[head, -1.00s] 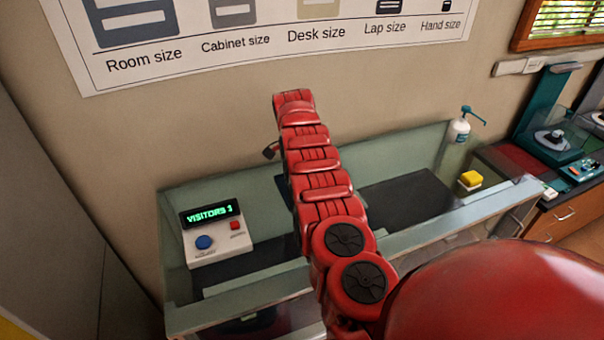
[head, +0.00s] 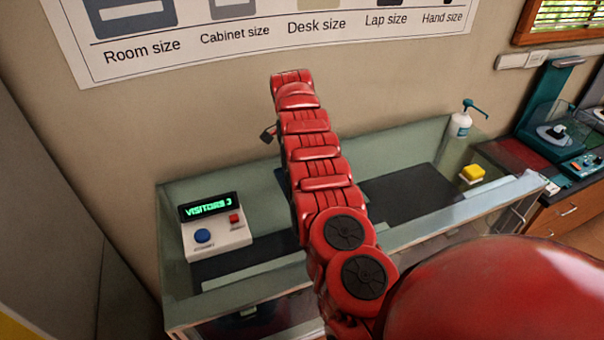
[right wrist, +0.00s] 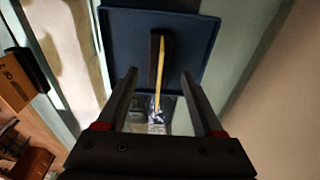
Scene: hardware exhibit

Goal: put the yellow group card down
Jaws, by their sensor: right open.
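The yellow group card (right wrist: 160,65) shows in the right wrist view as a thin yellow edge, standing at a dark strip (right wrist: 153,45) on a blue tray (right wrist: 203,50). My right gripper (right wrist: 158,78) is open, with one finger on each side of the card's line and clear gaps to both fingers. The card's lower end, near a bluish patterned patch, is unclear. In the head view my red right arm covers most of the blue tray (head: 283,181) and hides the card. My left gripper is not in view.
A visitor counter (head: 216,235) with blue and red buttons stands left in the glass-walled case (head: 235,317). A dark mat (head: 415,190) right of my arm is clear.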

